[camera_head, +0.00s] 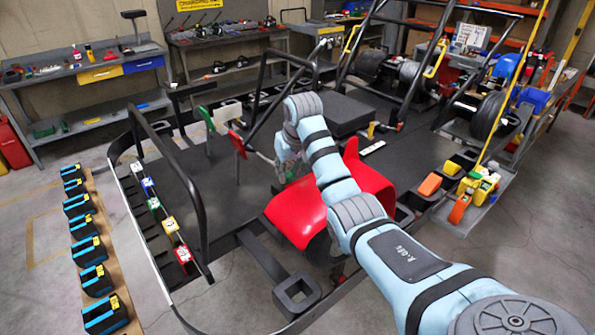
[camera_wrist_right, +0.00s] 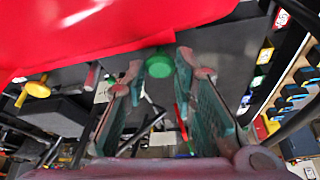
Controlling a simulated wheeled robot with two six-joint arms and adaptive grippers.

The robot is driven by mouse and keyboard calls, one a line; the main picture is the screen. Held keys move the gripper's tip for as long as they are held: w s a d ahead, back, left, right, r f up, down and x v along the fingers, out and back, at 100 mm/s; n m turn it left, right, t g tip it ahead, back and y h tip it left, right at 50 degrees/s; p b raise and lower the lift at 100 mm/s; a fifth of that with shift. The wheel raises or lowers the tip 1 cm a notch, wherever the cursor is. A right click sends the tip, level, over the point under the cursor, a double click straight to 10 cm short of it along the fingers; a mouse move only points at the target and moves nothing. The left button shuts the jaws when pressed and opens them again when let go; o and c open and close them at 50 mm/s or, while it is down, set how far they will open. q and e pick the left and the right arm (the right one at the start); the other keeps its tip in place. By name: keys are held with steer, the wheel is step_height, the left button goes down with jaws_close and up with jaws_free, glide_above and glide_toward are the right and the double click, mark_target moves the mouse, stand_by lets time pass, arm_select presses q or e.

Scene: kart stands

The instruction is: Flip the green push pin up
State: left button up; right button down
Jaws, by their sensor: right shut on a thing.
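The green push pin (camera_wrist_right: 159,66) shows as a round green head between the fingertips of my right gripper (camera_wrist_right: 155,75) in the right wrist view. The right gripper is shut on it, just below the edge of the red fender. In the head view my right gripper (camera_head: 288,160) is left of the red fender (camera_head: 375,190), partly hidden by my own arm. How far the pin is tilted cannot be told. My left gripper is not in view.
The red fender also fills the top of the right wrist view (camera_wrist_right: 110,25). A yellow knob (camera_wrist_right: 38,88) stands left of the gripper. Green (camera_head: 207,118), white (camera_head: 227,110) and red (camera_head: 237,143) pedals stand on the kart frame. Black frame bars (camera_head: 185,175) rise at the left.

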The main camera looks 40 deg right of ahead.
mark_target(290, 176)
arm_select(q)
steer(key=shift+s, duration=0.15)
arm_select(e)
steer(key=shift+w+r, duration=0.1)
steer(key=shift+r, duration=0.1)
steer(key=c, duration=1.3)
jaws_free()
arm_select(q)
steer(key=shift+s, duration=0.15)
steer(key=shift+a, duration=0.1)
arm_select(e)
step_height(290, 176, up, 10)
steer(key=shift+d+f, duration=0.1)
steer(key=shift+f, duration=0.05)
